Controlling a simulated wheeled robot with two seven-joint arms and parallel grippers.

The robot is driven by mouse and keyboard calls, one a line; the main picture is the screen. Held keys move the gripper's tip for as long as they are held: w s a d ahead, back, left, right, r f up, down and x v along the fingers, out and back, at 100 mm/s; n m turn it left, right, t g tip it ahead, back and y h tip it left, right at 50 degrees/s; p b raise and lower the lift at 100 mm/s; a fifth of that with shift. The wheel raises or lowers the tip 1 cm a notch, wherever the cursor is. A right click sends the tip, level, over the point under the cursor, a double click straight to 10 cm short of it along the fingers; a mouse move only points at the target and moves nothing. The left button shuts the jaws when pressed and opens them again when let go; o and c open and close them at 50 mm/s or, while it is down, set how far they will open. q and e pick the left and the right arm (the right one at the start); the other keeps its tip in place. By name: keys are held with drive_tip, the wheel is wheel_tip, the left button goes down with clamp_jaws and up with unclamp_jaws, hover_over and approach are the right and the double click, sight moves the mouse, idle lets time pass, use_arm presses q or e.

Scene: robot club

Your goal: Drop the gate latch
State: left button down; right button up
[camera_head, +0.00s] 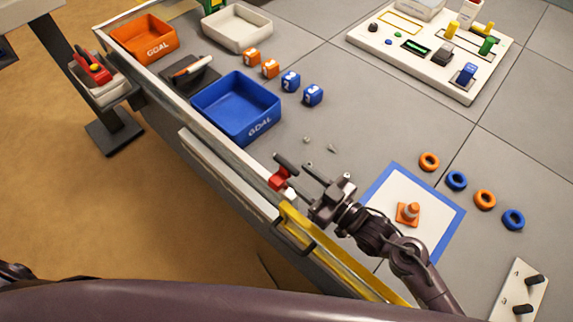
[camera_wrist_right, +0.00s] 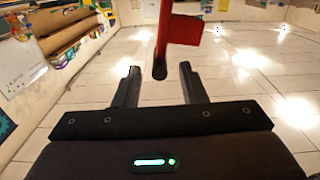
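The red gate latch (camera_head: 278,181), with a dark bar, sits on the table's rail at the end of the yellow gate (camera_head: 340,262). My right gripper (camera_head: 302,181) is just to the right of the latch. In the right wrist view, my right gripper (camera_wrist_right: 159,82) is open. The red latch lever (camera_wrist_right: 164,35) with a black tip hangs in line with the gap between its fingers; I cannot tell whether it touches them. A red flag-like plate sticks out from the lever. My left gripper is not in view.
A blue GOAL bin (camera_head: 219,123) stands further back along the rail. Several orange and blue rings lie at right.

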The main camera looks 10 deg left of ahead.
sight(291, 169)
drive_tip(key=x, duration=0.5)
drive_tip(key=shift+w+a, duration=0.25)
drive_tip(key=shift+a, duration=0.1)
clamp_jaws()
